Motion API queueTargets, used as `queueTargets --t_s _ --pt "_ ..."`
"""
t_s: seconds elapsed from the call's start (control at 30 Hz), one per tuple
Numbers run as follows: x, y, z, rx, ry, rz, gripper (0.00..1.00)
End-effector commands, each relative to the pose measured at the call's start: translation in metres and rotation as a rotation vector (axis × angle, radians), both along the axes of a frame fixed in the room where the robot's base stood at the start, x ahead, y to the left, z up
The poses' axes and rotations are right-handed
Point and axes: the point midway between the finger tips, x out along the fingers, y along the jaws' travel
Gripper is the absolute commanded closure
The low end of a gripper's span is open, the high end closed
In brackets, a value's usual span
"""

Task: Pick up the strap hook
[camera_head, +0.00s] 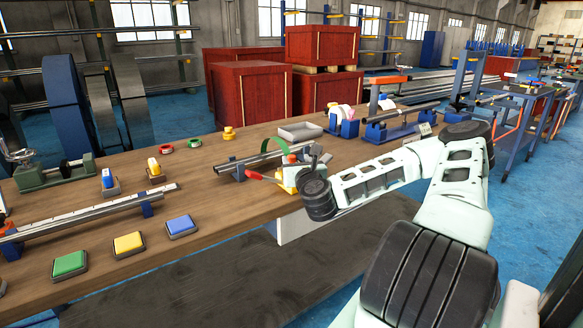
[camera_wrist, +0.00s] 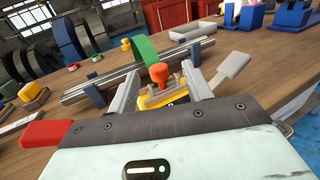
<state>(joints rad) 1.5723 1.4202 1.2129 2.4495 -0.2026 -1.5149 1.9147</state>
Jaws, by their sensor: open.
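My gripper (camera_wrist: 160,72) is open, with its two grey fingers spread apart in the wrist view. Between them is a piece with an orange-red knob (camera_wrist: 159,74) on a yellow base; I cannot tell for sure that this is the strap hook, or whether a finger touches it. A green strap (camera_wrist: 145,49) arches over metal tubes (camera_wrist: 115,82) just beyond the fingers. In the head view, my gripper (camera_head: 293,172) is low at the table's front edge, partly hidden by my wrist. The green strap (camera_head: 271,144) shows behind it.
The wooden table (camera_head: 215,201) holds another tube run (camera_head: 100,212) at left, with green (camera_head: 69,264), yellow (camera_head: 128,243) and blue (camera_head: 180,225) blocks in front. A grey tray (camera_head: 300,132) and a blue stand (camera_head: 347,127) are behind the strap. Red crates (camera_head: 251,92) stand beyond the table.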

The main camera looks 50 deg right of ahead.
Motion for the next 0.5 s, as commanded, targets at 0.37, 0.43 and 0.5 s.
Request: queueTargets --t_s 0.37,0.43,0.5 --pt "0.039 -0.023 -0.004 -0.001 0.000 0.001 0.50" --pt "0.044 -0.026 -0.004 -0.001 0.000 0.000 0.50" --pt "0.046 -0.027 -0.004 -0.001 0.000 0.001 0.50"
